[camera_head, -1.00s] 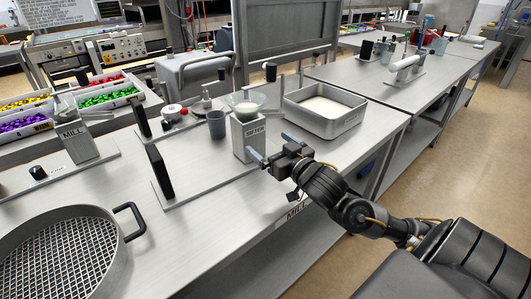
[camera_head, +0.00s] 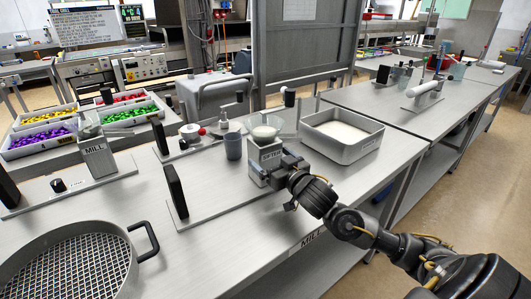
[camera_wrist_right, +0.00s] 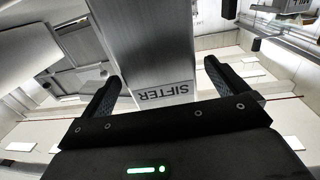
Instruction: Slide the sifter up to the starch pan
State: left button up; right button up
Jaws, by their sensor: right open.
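The sifter (camera_head: 256,172) is a grey upright box with a SIFTER label and a clear bowl of white powder on top. It stands on the bench, left of the starch pan (camera_head: 355,152), a grey rectangular pan of white powder, with a gap between them. My right gripper (camera_head: 272,168) is at the near side of the sifter. In the right wrist view, the sifter body (camera_wrist_right: 150,40) lies between the open fingers of the gripper (camera_wrist_right: 162,75), with gaps visible beside it. My left gripper is not in view.
A grey cup (camera_head: 233,146) stands just left of the sifter. A black upright plate on a metal base (camera_head: 177,192) and a large round sieve (camera_head: 85,265) are further left. The bench front right of the gripper is clear.

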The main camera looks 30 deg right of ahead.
jog(key=shift+w, duration=1.2)
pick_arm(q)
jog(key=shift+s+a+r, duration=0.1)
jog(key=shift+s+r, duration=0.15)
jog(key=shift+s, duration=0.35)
pick_arm(e)
jog(key=shift+w, duration=0.65)
jog(key=c, duration=0.9)
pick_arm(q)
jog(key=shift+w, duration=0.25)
pick_arm(e)
jog(key=c, duration=0.8)
